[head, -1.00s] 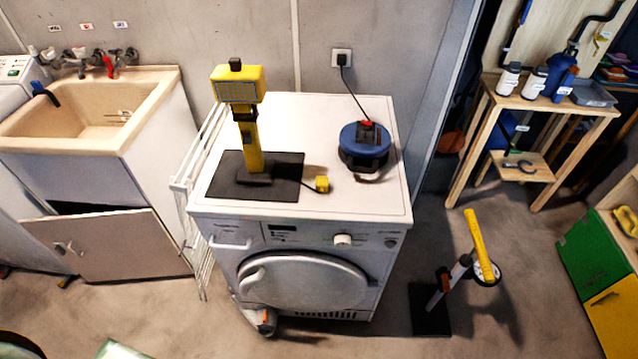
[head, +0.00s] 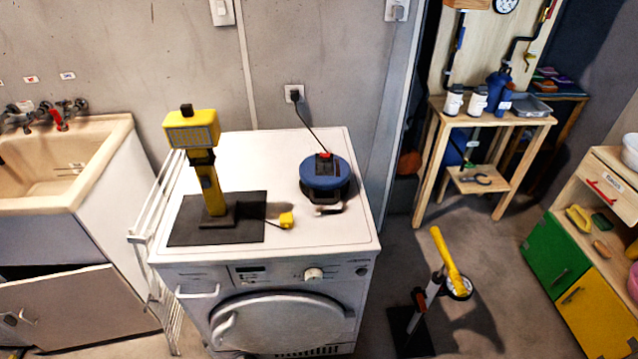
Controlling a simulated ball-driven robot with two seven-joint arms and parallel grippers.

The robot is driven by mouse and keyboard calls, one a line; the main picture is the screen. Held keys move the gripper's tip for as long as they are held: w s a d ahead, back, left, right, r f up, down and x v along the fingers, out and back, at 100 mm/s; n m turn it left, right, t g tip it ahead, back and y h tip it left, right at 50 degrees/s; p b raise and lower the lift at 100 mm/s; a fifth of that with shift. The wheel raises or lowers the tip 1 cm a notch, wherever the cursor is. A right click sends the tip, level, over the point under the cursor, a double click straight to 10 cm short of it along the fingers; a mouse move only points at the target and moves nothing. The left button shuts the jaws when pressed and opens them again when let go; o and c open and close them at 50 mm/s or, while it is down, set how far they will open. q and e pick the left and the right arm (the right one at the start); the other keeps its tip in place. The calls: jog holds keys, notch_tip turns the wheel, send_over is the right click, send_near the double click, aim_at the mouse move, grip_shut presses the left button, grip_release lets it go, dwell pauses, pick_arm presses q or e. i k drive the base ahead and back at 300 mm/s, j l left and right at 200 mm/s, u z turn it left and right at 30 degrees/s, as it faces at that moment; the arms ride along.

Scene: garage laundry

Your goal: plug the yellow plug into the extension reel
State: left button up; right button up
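The yellow plug (head: 287,220) lies on the white top of the washing machine, at the right edge of a black mat. A short dark cable runs from it toward the yellow work lamp (head: 207,170), which stands upright on the mat (head: 190,233). The extension reel (head: 325,173), blue and black with a red part on top, sits to the right and behind the plug, apart from it. A black cable links the reel to the wall socket (head: 294,94). Neither of my grippers shows in the head view.
The washing machine (head: 340,240) has clear top space around the plug and reel. A white drying rack (head: 150,215) leans at its left side, near the sink (head: 60,165). A yellow-handled stand (head: 447,262) is on the floor at right. A wooden shelf (head: 487,105) stands behind.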

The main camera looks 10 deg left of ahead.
aim_at(324, 181)
jog(key=i+l+u, duration=0.4)
jog(key=l, duration=0.25)
jog(key=i+l+u, duration=0.25)
jog(key=l, duration=0.15)
jog(key=i+l+u, duration=0.2)
jog(key=l, duration=0.15)
jog(key=l+u, duration=0.2)
jog(key=l, duration=0.2)
